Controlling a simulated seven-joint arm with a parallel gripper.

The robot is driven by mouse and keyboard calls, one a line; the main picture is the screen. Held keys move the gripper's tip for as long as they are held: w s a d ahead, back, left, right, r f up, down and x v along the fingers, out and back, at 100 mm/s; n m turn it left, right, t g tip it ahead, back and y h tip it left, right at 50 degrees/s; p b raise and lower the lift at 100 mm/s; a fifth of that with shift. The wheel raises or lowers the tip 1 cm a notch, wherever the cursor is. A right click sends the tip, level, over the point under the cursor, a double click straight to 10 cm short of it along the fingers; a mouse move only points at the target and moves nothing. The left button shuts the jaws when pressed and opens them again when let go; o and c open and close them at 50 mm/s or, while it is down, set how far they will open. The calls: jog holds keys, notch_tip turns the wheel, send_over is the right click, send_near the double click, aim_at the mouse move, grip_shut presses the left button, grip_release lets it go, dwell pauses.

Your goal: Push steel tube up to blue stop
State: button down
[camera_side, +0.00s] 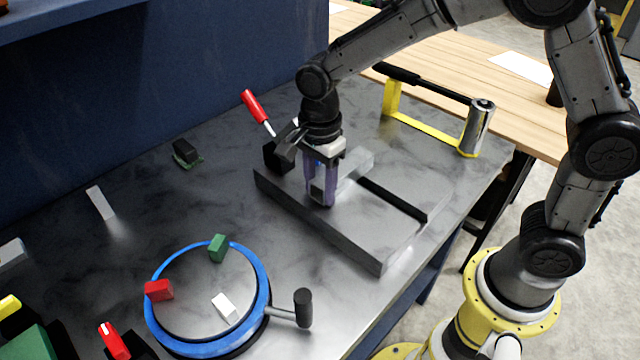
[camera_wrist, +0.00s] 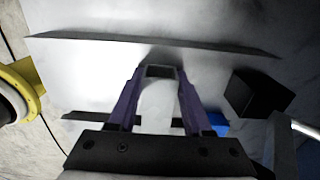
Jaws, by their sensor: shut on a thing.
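The steel tube (camera_side: 356,164) is a light grey square tube lying on the thick grey steel plate (camera_side: 345,238). My gripper (camera_side: 321,200) points down over the plate and is shut on the tube, with a purple finger on each side. In the wrist view the tube (camera_wrist: 158,105) lies between the fingers, its hollow end showing near their tips. The blue stop (camera_wrist: 217,123) shows partly, just right of the right finger. In the side view it is mostly hidden by my gripper. I cannot tell whether tube and stop touch.
A clamp with a red handle (camera_side: 257,112) and a black block (camera_wrist: 258,92) stand close beside my gripper. A dark slot (camera_side: 393,198) runs along the plate. A yellow frame (camera_side: 425,132) stands behind. A blue-rimmed turntable (camera_side: 262,310) with small blocks is at front left.

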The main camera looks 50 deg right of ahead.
jog(key=shift+w, duration=0.35)
jog(key=shift+s, duration=0.3)
grip_release()
dwell(0.5)
jog(key=shift+r, duration=0.1)
jog(key=shift+w+r, duration=0.2)
jog(key=shift+r, duration=3.45)
